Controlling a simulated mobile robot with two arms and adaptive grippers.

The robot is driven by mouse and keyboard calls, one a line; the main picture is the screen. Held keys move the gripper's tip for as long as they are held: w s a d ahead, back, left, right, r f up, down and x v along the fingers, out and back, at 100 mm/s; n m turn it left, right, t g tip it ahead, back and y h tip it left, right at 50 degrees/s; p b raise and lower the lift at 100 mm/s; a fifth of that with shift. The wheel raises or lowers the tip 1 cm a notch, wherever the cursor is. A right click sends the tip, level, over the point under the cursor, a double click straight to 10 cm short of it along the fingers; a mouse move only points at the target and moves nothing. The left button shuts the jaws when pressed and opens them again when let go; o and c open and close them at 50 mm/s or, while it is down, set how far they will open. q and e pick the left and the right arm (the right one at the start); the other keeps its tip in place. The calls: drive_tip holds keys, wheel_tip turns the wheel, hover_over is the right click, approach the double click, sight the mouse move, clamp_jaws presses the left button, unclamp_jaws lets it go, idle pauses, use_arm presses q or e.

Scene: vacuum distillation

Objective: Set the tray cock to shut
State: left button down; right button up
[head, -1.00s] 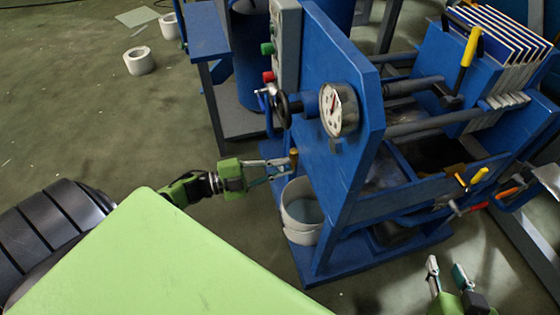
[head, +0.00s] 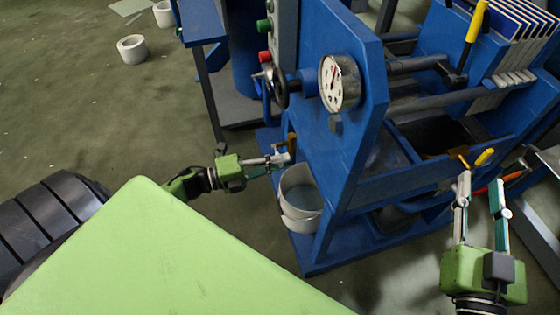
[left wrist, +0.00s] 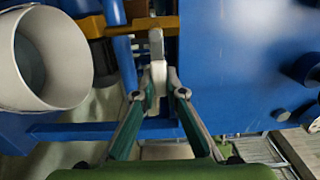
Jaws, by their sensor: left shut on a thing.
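The tray cock has a brass body (left wrist: 140,25), which also shows in the head view (head: 292,142) on the blue press frame, just above the white bucket (head: 299,190). Its pale lever (left wrist: 156,45) points toward my left wrist camera, crosswise to the brass body. My left gripper (head: 284,159) is shut on this lever; in the left wrist view its fingertips (left wrist: 157,88) meet around the lever's near end. My right gripper (head: 481,185) is open and empty, at the lower right in front of the press.
A pressure gauge (head: 339,82) and a black handwheel (head: 277,88) sit on the press above the cock. Yellow handles (head: 484,157) stand on the press side by my right gripper. A green panel (head: 160,260) fills the lower left.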

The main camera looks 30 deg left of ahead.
use_arm(q)
drive_tip(key=shift+f, duration=0.15)
drive_tip(key=c, duration=2)
unclamp_jaws()
drive_tip(key=shift+c, duration=0.2)
drive_tip(key=shift+s, duration=0.1)
drive_tip(key=v, duration=1.2)
